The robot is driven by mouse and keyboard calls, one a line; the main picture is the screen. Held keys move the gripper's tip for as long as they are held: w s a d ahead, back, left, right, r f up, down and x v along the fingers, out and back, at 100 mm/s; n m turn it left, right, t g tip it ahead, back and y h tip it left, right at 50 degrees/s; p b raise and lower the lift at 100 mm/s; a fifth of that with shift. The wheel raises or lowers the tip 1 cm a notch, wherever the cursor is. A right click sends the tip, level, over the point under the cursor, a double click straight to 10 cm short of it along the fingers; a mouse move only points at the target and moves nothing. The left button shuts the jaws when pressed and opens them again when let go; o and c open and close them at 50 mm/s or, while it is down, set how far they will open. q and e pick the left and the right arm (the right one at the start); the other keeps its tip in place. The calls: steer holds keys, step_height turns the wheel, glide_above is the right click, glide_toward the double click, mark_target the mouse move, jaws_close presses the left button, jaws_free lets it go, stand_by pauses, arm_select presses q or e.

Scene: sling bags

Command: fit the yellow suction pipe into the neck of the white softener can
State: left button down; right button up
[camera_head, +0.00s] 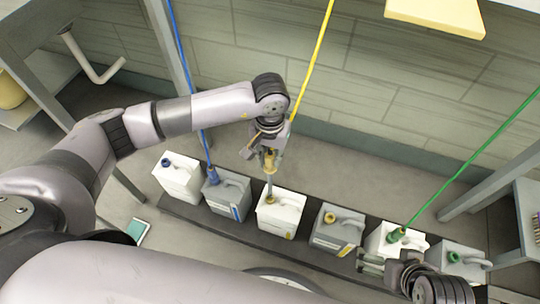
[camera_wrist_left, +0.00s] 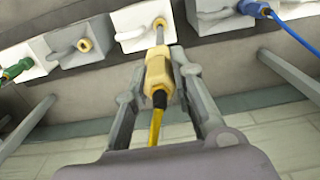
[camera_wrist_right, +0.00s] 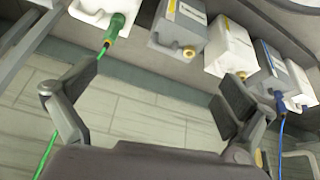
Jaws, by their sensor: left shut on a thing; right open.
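The white softener can (camera_head: 282,217) with a yellow neck (camera_head: 270,199) stands upright mid-row; it also shows in the left wrist view (camera_wrist_left: 130,24). My left gripper (camera_head: 269,158) is shut on the yellow fitting of the suction pipe (camera_wrist_left: 158,72), above this can. The fitting's grey tube points down, and its lower end meets the neck opening. How deep it sits cannot be told. The yellow hose (camera_head: 315,62) runs up from the grip. My right gripper (camera_head: 378,266) is open and empty, in front of the white can with the green pipe (camera_head: 396,236).
A grey can with a yellow neck (camera_head: 337,230) stands just right. A grey can with a blue pipe (camera_head: 226,198) stands left, beyond it a white can (camera_head: 178,178). A grey can (camera_head: 462,262) ends the row at right. The green hose (camera_head: 470,155) slants upward.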

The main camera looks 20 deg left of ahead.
steer(key=shift+w+a+r+t, duration=0.2)
steer(key=shift+w+t, duration=0.1)
steer(key=shift+w, duration=0.4)
steer(key=shift+s+f, duration=0.1)
steer(key=shift+s, duration=0.05)
arm_select(q)
steer(key=shift+b, duration=0.35)
arm_select(e)
steer(key=shift+w+a+r+t, duration=0.25)
steer(key=shift+w+t, duration=0.1)
steer(key=shift+w, duration=0.3)
steer(key=shift+w+a+r+t, duration=0.25)
steer(key=shift+w+t, duration=0.1)
steer(key=shift+w, duration=0.25)
steer(key=shift+w+y, duration=0.2)
steer(key=shift+y, duration=0.1)
steer(key=shift+w+r, duration=0.15)
steer(key=shift+w, duration=0.05)
arm_select(q)
steer(key=shift+b, duration=0.3)
arm_select(e)
steer(key=shift+w+a+r+t, duration=0.2)
steer(key=shift+w+r+t, duration=0.2)
steer(key=shift+w, duration=0.2)
steer(key=shift+w+a+r+t, duration=0.2)
steer(key=shift+w+r+t, duration=0.15)
steer(key=shift+w, duration=0.2)
steer(key=shift+s+f, duration=0.1)
